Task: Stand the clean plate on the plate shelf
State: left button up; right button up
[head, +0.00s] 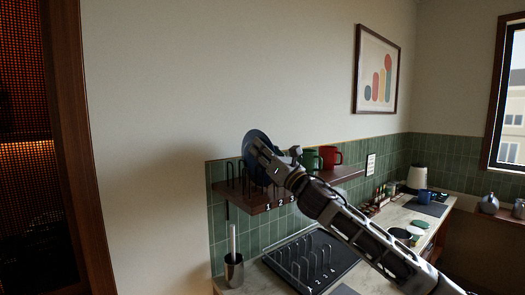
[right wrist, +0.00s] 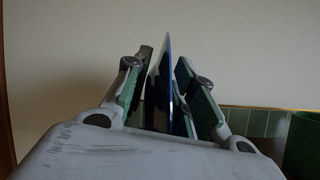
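A dark blue plate (head: 252,142) is upright at the left part of the wooden wall shelf (head: 256,207), among its dark upright pegs. The shelf front carries the numbers 1, 2 and 3. My right gripper (head: 262,150) reaches up to the plate from the lower right and covers part of it. In the right wrist view the plate (right wrist: 163,80) is edge-on between the two fingers (right wrist: 163,75). The fingers look open, with narrow gaps beside the plate. The plate's lower edge is hidden, so I cannot tell which slot it is in. My left gripper is not in view.
A green mug (head: 310,160) and a red mug (head: 330,157) stand on the shelf right of the plate. A framed picture (head: 376,70) hangs above.

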jog(key=shift+o, duration=0.4)
jog(key=shift+f, duration=0.1)
jog(key=shift+d, duration=0.1)
jog(key=v, duration=1.1)
jog(key=shift+s+d, duration=0.2)
jog(key=shift+s, duration=0.15)
jog(key=shift+f, duration=0.15)
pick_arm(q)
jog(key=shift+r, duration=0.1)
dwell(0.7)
